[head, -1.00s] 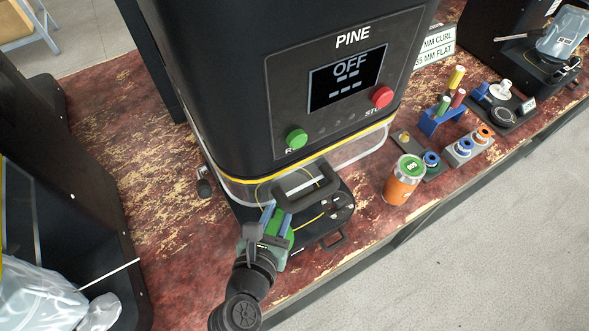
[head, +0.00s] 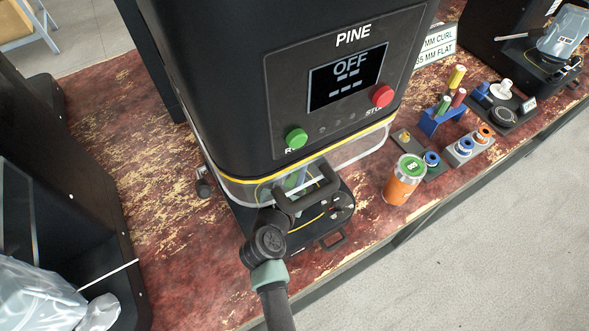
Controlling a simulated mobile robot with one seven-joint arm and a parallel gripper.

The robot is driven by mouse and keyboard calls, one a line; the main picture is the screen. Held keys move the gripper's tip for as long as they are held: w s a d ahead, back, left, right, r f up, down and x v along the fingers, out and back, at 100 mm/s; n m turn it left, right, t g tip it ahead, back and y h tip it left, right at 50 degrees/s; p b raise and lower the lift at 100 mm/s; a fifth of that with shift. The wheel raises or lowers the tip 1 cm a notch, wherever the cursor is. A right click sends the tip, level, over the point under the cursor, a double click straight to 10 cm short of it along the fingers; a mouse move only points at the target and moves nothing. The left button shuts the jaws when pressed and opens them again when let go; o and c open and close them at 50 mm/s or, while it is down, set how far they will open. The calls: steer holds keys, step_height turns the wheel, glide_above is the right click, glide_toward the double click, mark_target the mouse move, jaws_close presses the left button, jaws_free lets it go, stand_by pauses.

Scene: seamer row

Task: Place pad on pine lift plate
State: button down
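The black PINE machine (head: 240,90) stands in the middle with its display reading OFF. My arm reaches into its front, and my gripper (head: 292,180) shows only as a blurred blue-green shape behind the clear guard and the black handle (head: 312,190). Its fingertips are hidden, so I cannot tell whether they are open or shut. I cannot make out a pad, in the gripper or elsewhere. The lift plate is not clearly visible; the guard, the handle and my wrist cover that area. The machine's black base (head: 325,222) shows below the guard.
An orange can (head: 404,180) with a green top stands right of the machine. Beyond it are small holders with blue and orange-topped parts (head: 466,147) and a blue rack (head: 440,122) of coloured handles. Dark machines flank both sides. Worn red bench is clear at left.

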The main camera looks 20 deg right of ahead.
steer(key=c, duration=0.7)
jaws_free()
steer(key=shift+o, duration=0.2)
steer(key=shift+r, duration=0.2)
steer(key=shift+s+a, duration=0.2)
steer(key=shift+s, duration=0.1)
steer(key=v, duration=1.1)
steer(key=shift+p, duration=0.4)
